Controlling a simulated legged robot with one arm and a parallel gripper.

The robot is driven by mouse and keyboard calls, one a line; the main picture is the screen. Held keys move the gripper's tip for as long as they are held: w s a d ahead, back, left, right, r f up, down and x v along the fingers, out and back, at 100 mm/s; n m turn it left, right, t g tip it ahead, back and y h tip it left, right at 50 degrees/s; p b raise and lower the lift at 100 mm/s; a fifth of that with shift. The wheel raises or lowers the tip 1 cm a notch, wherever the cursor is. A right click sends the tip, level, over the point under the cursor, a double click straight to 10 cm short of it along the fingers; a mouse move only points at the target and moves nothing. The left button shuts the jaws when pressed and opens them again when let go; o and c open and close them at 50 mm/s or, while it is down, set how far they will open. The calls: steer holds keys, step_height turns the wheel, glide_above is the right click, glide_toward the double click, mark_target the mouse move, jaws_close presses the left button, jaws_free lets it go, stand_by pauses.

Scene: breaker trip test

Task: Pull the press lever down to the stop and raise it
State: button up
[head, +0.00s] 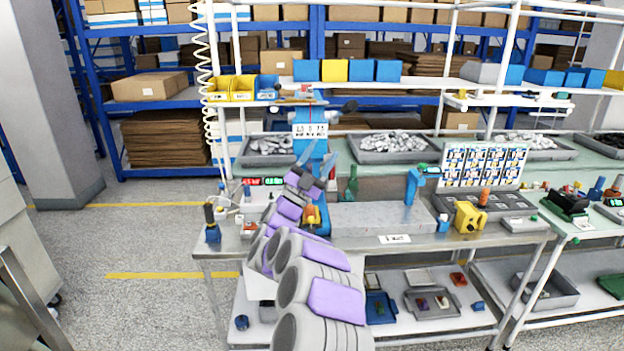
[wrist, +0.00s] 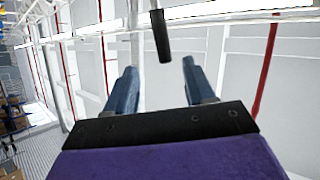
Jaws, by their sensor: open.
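The blue press (head: 309,122) stands on the workbench, with a white label plate on its front. Its lever ends in a dark grip (head: 350,106), which sticks out to the right of the press head. My gripper (head: 323,151) is below the grip, in front of the press column, with its fingers pointing up. In the wrist view my gripper (wrist: 158,67) is open and empty. A black cylindrical handle (wrist: 161,36), apparently the lever grip, hangs beyond the fingertips, roughly in line with the gap and apart from both fingers. My arm hides the lower part of the press.
The workbench (head: 450,240) holds a grey stone block (head: 380,216), a yellow device (head: 470,217) and a blue stand (head: 413,187) to the right. Grey trays of parts (head: 400,147) lie behind. A shelf with blue and yellow bins (head: 333,70) runs above.

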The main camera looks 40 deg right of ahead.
steer(key=shift+v, duration=2)
steer(key=shift+d+f, duration=0.1)
steer(key=shift+t, duration=0.3)
